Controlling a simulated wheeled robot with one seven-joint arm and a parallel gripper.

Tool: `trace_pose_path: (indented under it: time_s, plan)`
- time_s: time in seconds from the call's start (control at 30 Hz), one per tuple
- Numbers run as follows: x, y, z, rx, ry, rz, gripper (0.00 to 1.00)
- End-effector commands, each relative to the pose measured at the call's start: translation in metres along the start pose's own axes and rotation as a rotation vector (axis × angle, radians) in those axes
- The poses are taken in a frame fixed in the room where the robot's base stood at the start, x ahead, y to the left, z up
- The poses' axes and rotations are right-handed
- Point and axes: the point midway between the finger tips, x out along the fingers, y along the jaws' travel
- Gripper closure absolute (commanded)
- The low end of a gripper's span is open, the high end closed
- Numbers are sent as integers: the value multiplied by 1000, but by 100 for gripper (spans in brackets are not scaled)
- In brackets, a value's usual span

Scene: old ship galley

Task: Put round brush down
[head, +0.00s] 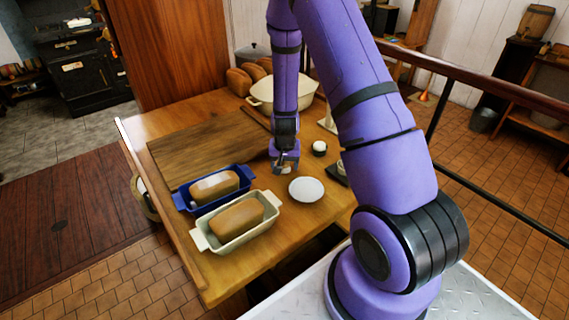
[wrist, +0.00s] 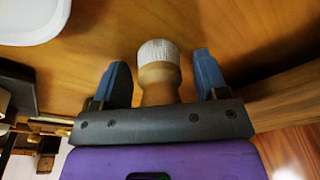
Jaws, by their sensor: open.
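The round brush (wrist: 158,72), with a pale wooden body and a white ribbed end, is between the two blue fingers of my gripper (wrist: 161,65) in the wrist view. The fingers are apart, with a gap on each side of the brush. The brush appears to be at the wooden table (wrist: 100,50); its exact contact with the top is hard to tell. In the head view my gripper (head: 285,166) is low over the table (head: 262,178), just behind a white dish (head: 307,190). The brush is mostly hidden there.
A blue loaf pan (head: 181,199) and a cream loaf pan (head: 199,237), each with bread, stand at the front left. A wooden board (head: 205,148) lies behind them. A small dark pot (head: 320,152) with a white top is right of my gripper. A cream casserole (head: 262,97) stands behind.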

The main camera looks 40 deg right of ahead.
Motion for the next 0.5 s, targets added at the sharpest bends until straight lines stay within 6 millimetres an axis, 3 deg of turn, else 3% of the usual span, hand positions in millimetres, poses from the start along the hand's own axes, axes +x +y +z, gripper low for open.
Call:
trace_pose_path:
  time_s: [0.27, 0.5]
  plan:
    - [-16, -1, -1, -1, 2, -1, 33]
    - [-56, -1, -1, -3, 4, -2, 33]
